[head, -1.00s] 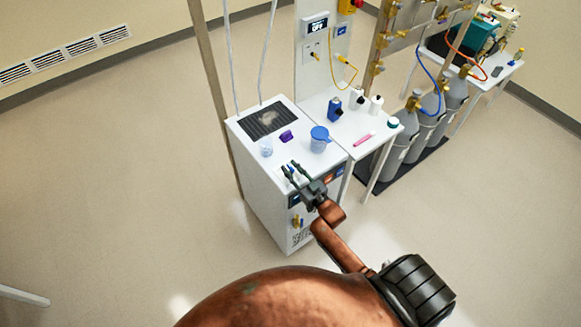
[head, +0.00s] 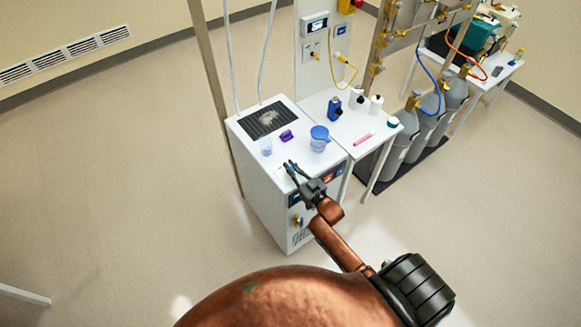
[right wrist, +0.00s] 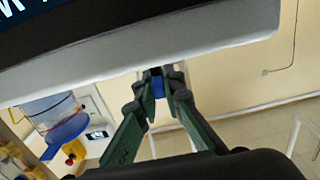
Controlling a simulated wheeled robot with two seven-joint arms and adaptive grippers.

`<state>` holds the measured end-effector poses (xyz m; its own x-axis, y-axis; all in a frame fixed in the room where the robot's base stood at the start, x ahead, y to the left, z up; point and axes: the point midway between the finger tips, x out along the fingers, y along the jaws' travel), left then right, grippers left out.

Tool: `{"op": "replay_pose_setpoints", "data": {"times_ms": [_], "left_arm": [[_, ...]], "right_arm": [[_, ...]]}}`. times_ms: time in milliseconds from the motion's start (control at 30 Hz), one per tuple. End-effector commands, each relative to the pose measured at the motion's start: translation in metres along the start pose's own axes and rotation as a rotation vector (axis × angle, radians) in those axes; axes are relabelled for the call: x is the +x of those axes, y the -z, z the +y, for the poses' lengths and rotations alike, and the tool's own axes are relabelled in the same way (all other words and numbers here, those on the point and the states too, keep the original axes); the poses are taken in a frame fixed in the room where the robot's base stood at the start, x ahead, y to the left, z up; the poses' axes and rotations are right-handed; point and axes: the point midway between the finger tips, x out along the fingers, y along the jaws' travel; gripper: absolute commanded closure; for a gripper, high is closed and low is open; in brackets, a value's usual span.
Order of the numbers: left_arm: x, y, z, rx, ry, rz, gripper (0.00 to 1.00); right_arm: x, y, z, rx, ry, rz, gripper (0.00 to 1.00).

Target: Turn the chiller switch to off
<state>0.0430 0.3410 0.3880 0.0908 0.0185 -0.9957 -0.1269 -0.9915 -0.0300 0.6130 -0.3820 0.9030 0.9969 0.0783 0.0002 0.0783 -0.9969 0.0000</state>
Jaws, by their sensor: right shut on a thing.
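The chiller (head: 262,187) is a white cabinet with a dark display panel and a row of controls on its front. My right gripper (head: 290,168) is at the upper front of the chiller. In the right wrist view its two green fingers (right wrist: 157,86) converge and are shut on a small blue part, which I take to be the chiller switch (right wrist: 158,90). The fingers hide most of the switch, so its setting cannot be read. The white chiller edge (right wrist: 215,45) and dark panel show above the fingers. My left gripper is not in view.
On the chiller top are a black grille (head: 266,120), a small clear beaker (head: 266,147), a purple item (head: 287,135) and a blue-lidded jug (head: 319,140). A white side table (head: 350,135) with bottles adjoins it, with grey gas cylinders (head: 430,125) beyond.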

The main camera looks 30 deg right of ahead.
Motion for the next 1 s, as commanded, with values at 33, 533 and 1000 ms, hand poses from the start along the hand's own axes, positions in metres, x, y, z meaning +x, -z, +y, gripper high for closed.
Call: {"op": "replay_pose_setpoints", "data": {"times_ms": [33, 533, 1000], "left_arm": [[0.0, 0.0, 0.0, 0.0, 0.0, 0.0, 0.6], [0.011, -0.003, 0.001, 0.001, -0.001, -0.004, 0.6], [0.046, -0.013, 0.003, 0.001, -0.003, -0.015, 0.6]], "right_arm": [[0.0, 0.0, 0.0, 0.0, 0.0, 0.0, 1.0], [0.0, -0.002, 0.002, -0.009, 0.137, -0.003, 1.0], [0.001, -0.004, 0.002, -0.006, 0.411, -0.004, 1.0]]}}
